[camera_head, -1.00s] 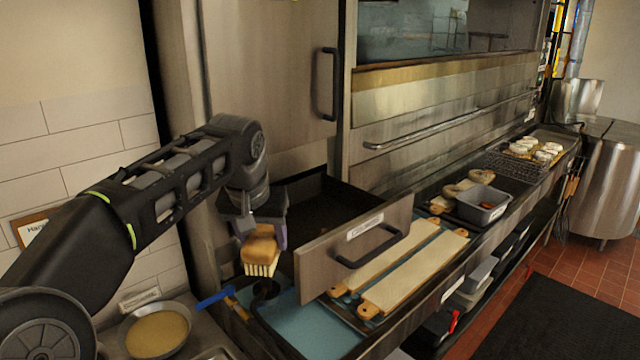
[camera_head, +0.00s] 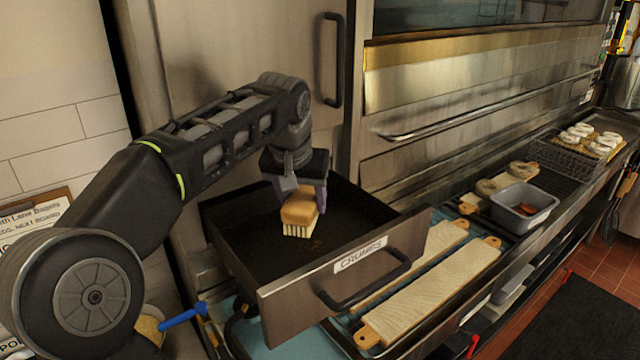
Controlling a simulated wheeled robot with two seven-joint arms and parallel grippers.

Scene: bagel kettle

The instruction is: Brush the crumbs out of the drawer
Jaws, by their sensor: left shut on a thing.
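The crumbs drawer (camera_head: 345,290) is pulled out below the steel cabinet, with a label reading CRUMBS and a black handle on its front. Its dark floor (camera_head: 245,225) shows, but I cannot make out single crumbs on it. My left gripper (camera_head: 298,200) is shut on a brush (camera_head: 299,208) with a tan wooden block and pale bristles pointing down. The brush is over the inside of the drawer, towards its front. I cannot tell whether the bristles touch the floor. My right gripper is not in view.
Two long boards (camera_head: 435,295) lie on the counter right of the drawer. Beyond them are a grey bin (camera_head: 523,208), bagels (camera_head: 505,178) and a wire rack with white-topped rounds (camera_head: 590,138). A blue-handled tool (camera_head: 182,315) lies left of the drawer, near a partly hidden bowl.

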